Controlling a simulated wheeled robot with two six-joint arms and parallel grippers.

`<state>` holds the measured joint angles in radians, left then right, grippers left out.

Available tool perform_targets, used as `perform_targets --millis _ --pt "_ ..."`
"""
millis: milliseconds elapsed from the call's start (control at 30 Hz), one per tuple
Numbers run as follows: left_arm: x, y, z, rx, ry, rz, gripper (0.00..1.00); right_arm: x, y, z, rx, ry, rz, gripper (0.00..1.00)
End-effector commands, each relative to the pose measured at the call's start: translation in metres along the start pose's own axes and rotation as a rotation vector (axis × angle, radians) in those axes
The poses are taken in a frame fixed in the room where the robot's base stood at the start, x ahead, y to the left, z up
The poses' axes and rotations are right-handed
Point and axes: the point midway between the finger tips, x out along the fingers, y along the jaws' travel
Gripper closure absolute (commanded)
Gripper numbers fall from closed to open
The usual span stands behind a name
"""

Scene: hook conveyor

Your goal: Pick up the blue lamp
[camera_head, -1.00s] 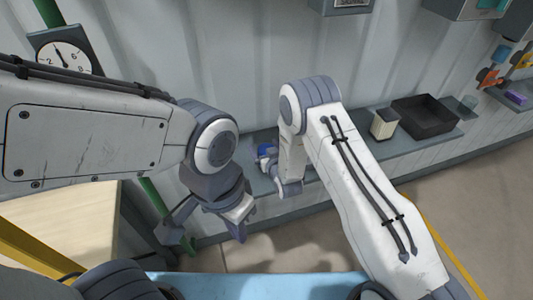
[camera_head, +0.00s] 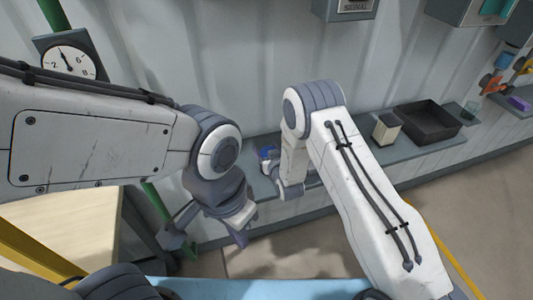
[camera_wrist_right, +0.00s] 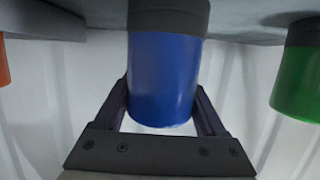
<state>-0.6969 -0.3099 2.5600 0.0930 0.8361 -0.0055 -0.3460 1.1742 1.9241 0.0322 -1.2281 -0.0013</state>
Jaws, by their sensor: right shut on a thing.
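The blue lamp (camera_wrist_right: 163,80) is a blue cylinder with a dark grey end, large in the middle of the right wrist view. My right gripper (camera_wrist_right: 162,105) has a finger on each side of it and is shut on it. The dark end is by a grey surface at the top; I cannot tell whether they touch. In the head view, a bit of the blue lamp (camera_head: 267,152) shows beside my right gripper (camera_head: 270,166), mostly hidden by it. My left gripper (camera_head: 206,238) is open and empty, lower left of the right one.
An orange lamp (camera_wrist_right: 3,62) and a green lamp (camera_wrist_right: 296,78) flank the blue one. The grey shelf (camera_head: 345,160) along the wall holds a cream box (camera_head: 386,128) and a black tray (camera_head: 430,122). A wooden box (camera_head: 65,225) stands at left.

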Motion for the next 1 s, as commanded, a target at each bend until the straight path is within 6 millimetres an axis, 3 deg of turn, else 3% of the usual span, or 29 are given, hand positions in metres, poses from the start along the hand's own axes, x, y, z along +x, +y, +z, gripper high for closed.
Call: perform_targets --millis 267,500,700,1000 --pt "0.023 -0.002 0.001 -0.003 0.000 0.000 1.00 -0.011 0.002 -0.033 0.000 0.006 0.002 0.97" --pt "0.045 -0.003 0.002 -0.007 0.000 0.000 1.00 -0.062 0.042 -0.051 0.002 0.005 0.006 0.97" --pt "0.056 -0.004 0.003 -0.009 0.000 0.000 1.00 -0.095 0.065 -0.063 0.000 0.003 0.005 0.97" --pt "0.060 -0.004 0.003 -0.008 0.000 0.000 1.00 -0.114 0.078 -0.072 0.000 0.000 0.001 0.97"
